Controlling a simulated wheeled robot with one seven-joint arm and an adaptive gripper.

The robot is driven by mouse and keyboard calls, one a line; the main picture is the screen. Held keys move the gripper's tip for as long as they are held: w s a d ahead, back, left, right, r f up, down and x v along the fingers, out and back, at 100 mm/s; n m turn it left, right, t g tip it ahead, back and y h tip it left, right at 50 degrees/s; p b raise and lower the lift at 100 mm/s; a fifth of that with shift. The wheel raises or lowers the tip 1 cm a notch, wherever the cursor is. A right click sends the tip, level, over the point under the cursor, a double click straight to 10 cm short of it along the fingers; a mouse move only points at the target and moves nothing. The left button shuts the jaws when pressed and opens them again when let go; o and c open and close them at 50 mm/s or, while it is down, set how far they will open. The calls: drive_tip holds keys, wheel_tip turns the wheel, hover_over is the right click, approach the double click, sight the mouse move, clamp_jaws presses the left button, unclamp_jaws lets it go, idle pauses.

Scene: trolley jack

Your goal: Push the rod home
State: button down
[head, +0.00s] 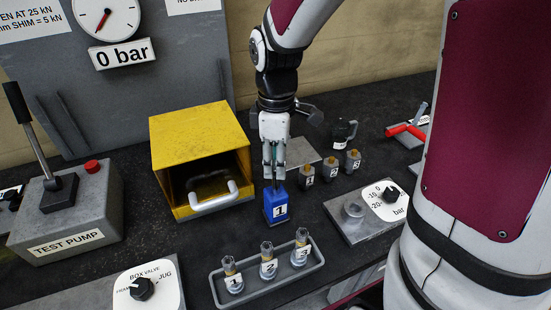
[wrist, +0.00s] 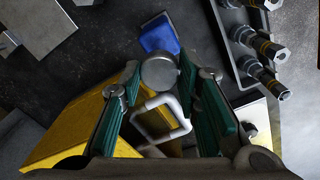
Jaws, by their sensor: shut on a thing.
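My gripper (head: 273,160) points down with its fingers closed around a slim dark rod. The rod stands upright and its lower end meets the top of a blue block (head: 281,206) marked 1; I cannot tell how deep it sits in the block. In the wrist view the rod's round grey head (wrist: 160,72) shows between the green-padded fingertips of my gripper (wrist: 162,90), with the blue block (wrist: 158,36) behind it. The fingers hide part of the rod.
A yellow box (head: 190,140) with an open front and a pale handle (head: 214,197) stands left of the block. A tray (head: 312,268) with several numbered fittings lies in front. Small numbered plugs (head: 330,165) and a bar dial panel (head: 378,205) are to the right. A test pump (head: 70,215) is far left.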

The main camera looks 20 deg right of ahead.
wheel_tip(320, 180, down, 5)
drive_tip(key=shift+r+b, duration=0.1)
drive_tip(key=shift+b, duration=0.65)
drive_tip(key=shift+f, duration=0.35)
drive_tip(key=shift+s, duration=0.1)
drive_tip(key=c, duration=1.2)
unclamp_jaws()
wheel_tip(320, 180, up, 12)
drive_tip(key=shift+r, duration=0.1)
